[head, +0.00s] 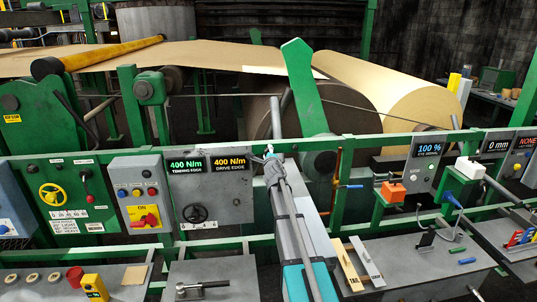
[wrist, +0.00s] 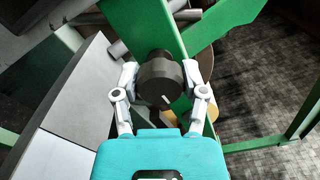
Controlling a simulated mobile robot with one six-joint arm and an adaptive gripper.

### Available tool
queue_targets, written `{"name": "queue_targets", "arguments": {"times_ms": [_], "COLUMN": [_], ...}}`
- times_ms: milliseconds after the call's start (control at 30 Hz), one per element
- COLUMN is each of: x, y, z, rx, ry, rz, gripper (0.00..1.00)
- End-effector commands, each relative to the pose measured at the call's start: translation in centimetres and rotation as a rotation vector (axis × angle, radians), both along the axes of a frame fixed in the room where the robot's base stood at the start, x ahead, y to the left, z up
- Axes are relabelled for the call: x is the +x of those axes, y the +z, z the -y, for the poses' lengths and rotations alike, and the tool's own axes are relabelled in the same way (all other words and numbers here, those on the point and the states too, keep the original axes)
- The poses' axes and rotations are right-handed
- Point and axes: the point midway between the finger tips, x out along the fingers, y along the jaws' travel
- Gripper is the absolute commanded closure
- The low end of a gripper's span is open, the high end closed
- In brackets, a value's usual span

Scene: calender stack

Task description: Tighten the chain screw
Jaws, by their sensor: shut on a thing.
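A round black knob (wrist: 160,88) with a short white mark on its face stands out from green framework in the wrist view. It may be the chain screw; no label shows on it. My gripper (wrist: 161,84) has one grey finger on each side of the knob and is shut on it. In the head view my gripper (head: 270,156) is at the far end of my arm, beside the dark display panel. I cannot make out the knob there. The green upright (wrist: 172,45) rises just behind the knob in the wrist view.
Left of my arm, displays (head: 208,163) read 400 N/m for tending and drive edges above a black handwheel (head: 195,213). A right display (head: 428,148) reads 100 %. Green rails (head: 400,228) cross the front. A brown web roll (head: 425,95) lies behind. Front benches hold tools.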

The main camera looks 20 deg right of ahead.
Motion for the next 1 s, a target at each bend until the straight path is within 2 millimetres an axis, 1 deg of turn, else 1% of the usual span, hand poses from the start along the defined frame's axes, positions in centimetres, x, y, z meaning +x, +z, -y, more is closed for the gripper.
{"name": "queue_targets", "arguments": {"times_ms": [200, 500, 700, 1000], "x": [-0.2, -0.19, -0.18, -0.18], "y": [-0.04, -0.02, -0.02, -0.03], "z": [-0.06, -0.06, -0.06, -0.08], "rx": [0.192, 0.405, 0.486, 0.521], "ry": [-0.004, -0.006, -0.006, -0.006], "rz": [0.053, 0.114, 0.136, 0.147], "gripper": [0.92, 0.92, 0.92, 0.92]}}
